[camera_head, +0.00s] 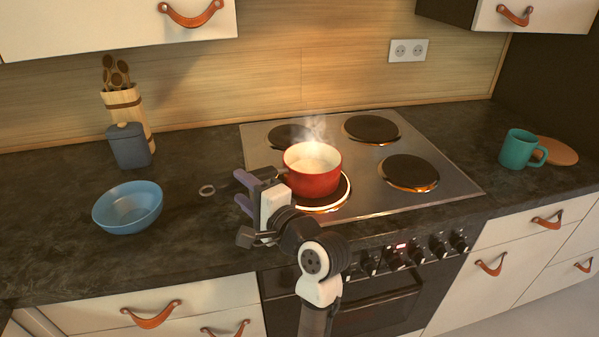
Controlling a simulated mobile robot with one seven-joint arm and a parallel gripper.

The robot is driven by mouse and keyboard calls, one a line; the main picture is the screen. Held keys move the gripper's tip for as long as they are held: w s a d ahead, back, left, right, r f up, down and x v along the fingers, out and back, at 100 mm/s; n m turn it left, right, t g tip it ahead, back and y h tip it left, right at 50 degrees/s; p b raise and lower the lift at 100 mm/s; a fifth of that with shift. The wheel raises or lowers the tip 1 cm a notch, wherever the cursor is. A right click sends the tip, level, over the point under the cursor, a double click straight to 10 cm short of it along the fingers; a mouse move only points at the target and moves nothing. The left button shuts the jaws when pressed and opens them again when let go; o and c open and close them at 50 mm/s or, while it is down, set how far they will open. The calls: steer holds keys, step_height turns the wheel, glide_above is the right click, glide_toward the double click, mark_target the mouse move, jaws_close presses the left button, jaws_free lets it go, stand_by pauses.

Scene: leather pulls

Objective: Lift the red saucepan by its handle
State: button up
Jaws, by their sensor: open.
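The red saucepan (318,182) stands upright on the front left burner, with pale contents and steam rising from it. Its handle is mostly hidden behind my gripper on the pan's left side. A small pale ring (207,190) shows left of the fingers and may be the handle's end; I cannot tell for sure. My gripper (241,191) is open, just left of the pan, with its two purple-grey fingers pointing left. I cannot tell whether the handle lies between them.
The burner under the pan glows, and so does the right front burner (409,171). A blue bowl (128,208), a grey canister (130,147) and a utensil holder (128,103) stand at left. A teal mug (517,149) and a round wooden board (558,151) are at right.

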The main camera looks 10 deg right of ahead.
steer(key=shift+p+x, duration=0.8)
steer(key=shift+x, duration=2.2)
steer(key=shift+d+f, duration=0.15)
steer(key=shift+d, duration=0.05)
jaws_close()
